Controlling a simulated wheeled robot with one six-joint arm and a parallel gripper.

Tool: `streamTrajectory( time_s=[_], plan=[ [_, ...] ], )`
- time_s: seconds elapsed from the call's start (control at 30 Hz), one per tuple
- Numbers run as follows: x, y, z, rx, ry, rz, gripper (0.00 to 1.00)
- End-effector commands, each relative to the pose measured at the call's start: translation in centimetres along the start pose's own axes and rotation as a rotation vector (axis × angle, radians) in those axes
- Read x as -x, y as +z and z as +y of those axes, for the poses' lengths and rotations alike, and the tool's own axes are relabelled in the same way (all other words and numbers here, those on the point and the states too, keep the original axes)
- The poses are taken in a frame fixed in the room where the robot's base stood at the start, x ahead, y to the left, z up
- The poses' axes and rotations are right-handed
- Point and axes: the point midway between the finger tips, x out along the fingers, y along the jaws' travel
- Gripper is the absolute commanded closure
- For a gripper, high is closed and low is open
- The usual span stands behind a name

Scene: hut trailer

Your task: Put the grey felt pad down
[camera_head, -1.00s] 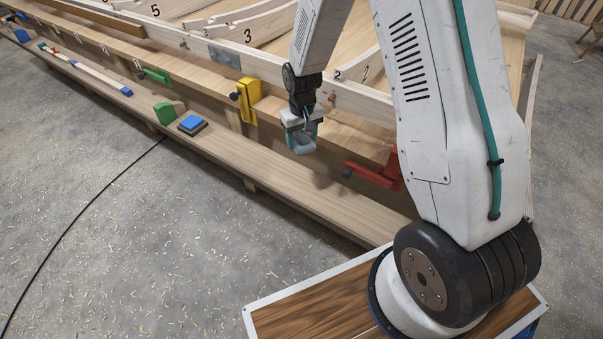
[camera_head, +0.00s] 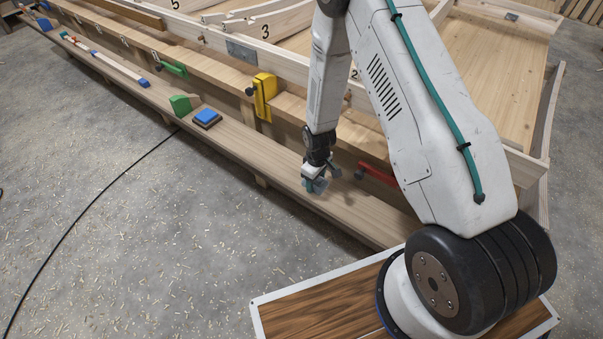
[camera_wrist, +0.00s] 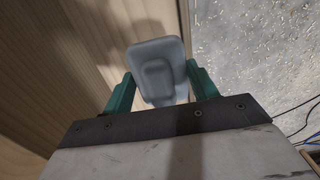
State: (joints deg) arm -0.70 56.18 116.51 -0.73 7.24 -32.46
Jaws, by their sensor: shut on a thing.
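The grey felt pad (camera_wrist: 157,70) is a rounded grey block between the two green fingers of my gripper (camera_wrist: 158,88) in the wrist view. My gripper is shut on it. In the head view my gripper (camera_head: 317,184) is low over the long wooden bench plank (camera_head: 262,165), left of the red clamp. The pad is small and partly hidden by the fingers there. I cannot tell whether the pad touches the plank. In the wrist view the pad lies over the plank's edge area, with the grey floor to the right.
A red clamp (camera_head: 376,175) is close to the right of my gripper. A blue-topped block (camera_head: 207,117), a green wedge (camera_head: 183,104) and a yellow clamp (camera_head: 264,93) are farther left. The plank between the blue-topped block and my gripper is clear.

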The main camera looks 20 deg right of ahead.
Motion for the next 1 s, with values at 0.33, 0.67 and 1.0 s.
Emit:
streamTrajectory(
  time_s=[0.33,0.67,1.0],
  plan=[
    [-0.7,-6.6,2.0,0.0,0.0,0.0,0.7],
    [-3.0,-7.7,2.3,-0.002,-0.002,-0.004,0.7],
    [-4.3,-7.8,2.4,-0.001,0.0,0.0,0.7]
  ],
)
